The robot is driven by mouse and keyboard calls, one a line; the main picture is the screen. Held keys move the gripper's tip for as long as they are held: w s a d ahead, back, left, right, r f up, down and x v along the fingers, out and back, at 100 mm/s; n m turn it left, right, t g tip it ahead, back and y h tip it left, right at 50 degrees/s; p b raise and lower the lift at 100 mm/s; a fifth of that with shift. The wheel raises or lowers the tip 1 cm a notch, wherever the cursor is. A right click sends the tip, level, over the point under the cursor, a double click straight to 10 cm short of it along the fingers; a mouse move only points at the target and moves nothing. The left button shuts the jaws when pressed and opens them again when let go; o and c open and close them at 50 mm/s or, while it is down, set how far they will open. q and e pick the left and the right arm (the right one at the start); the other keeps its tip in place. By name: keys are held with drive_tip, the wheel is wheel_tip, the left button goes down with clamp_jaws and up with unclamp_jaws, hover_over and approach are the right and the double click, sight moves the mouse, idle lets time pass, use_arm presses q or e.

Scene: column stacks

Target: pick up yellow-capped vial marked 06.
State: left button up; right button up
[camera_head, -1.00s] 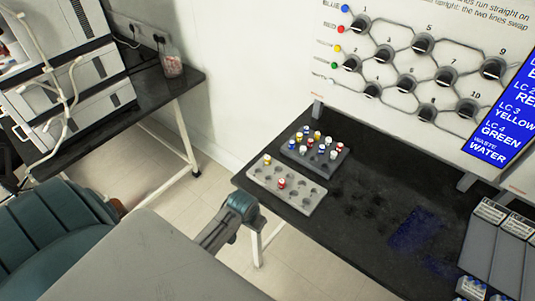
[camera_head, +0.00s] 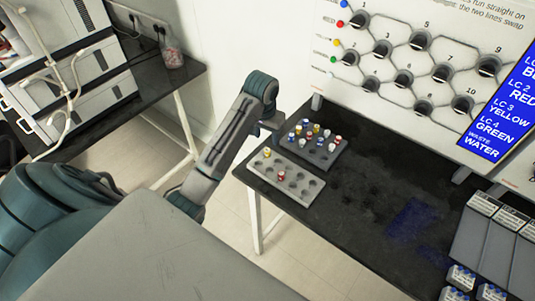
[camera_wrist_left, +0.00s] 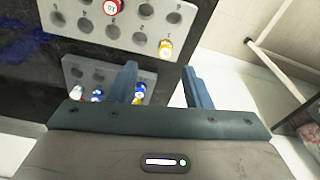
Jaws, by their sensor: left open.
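A yellow-capped vial (camera_head: 267,152) stands at the left corner of the light grey rack (camera_head: 306,196); it also shows in the left wrist view (camera_wrist_left: 165,47), just beyond my fingertips. A second yellow-capped vial (camera_head: 316,128) is in the dark rack (camera_head: 341,155) behind, and one shows partly in the left wrist view (camera_wrist_left: 138,95) beside a finger. I cannot read the number on either. My left gripper (camera_wrist_left: 159,69) is open and empty, above the racks' left end. In the head view the left gripper (camera_head: 272,120) is small and partly hidden. My right gripper is out of view.
A red-capped vial (camera_head: 281,176) shares the light rack. Blue, red and white vials crowd the dark rack. The black bench (camera_head: 375,185) is clear right of the racks. A board with numbered holes (camera_head: 400,60) stands behind; grey boxes (camera_head: 480,235) stand at the right.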

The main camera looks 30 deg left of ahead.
use_arm(q)
drive_tip(key=b, duration=0.2)
hover_over(267, 150)
drive_tip(key=s+d, duration=0.1)
drive_tip(key=f, duration=0.4)
drive_tip(key=shift+s+f, duration=0.2)
drive_tip(key=shift+f, duration=0.15)
drive_tip(key=f+p, duration=0.2)
drive_tip(key=f, duration=0.1)
drive_tip(key=w+f, duration=0.1)
drive_tip(key=shift+w+a+f+p, duration=0.1)
drive_tip(key=shift+a+f+p, duration=0.15)
drive_tip(key=shift+a+p, duration=0.15)
drive_tip(key=shift+f, duration=0.45)
clamp_jaws()
